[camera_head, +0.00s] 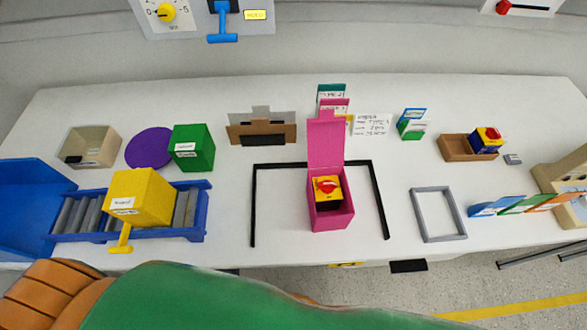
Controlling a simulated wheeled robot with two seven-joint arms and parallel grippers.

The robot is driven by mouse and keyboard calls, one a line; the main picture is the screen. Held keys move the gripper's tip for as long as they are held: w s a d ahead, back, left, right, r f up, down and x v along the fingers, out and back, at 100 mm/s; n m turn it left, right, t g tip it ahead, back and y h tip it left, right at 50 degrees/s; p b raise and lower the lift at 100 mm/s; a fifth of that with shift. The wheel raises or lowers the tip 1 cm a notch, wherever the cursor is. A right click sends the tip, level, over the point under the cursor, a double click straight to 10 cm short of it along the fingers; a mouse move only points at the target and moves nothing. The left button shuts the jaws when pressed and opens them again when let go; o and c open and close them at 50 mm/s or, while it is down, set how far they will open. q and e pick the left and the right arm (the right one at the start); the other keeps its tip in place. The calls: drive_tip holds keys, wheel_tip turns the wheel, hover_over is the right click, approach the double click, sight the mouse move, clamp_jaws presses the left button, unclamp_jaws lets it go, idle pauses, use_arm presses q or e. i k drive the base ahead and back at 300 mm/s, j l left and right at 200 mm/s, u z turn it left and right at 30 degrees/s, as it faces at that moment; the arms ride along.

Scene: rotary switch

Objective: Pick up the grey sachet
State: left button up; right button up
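A small grey item (513,159) lies flat near the right end of the white table, just right of a brown tray. It looks like the grey sachet, but it is too small to make out any print. Nothing covers it. Neither of my grippers shows in the head view.
A brown tray (453,146) holds a blue and yellow block (487,140). Coloured cards (525,204) stand in front of the grey item, and a beige fixture (561,172) is to its right.

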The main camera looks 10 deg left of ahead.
sight(512, 159)
drive_tip(key=l+z, duration=0.55)
drive_tip(key=z, duration=0.15)
drive_tip(key=l+z, duration=0.3)
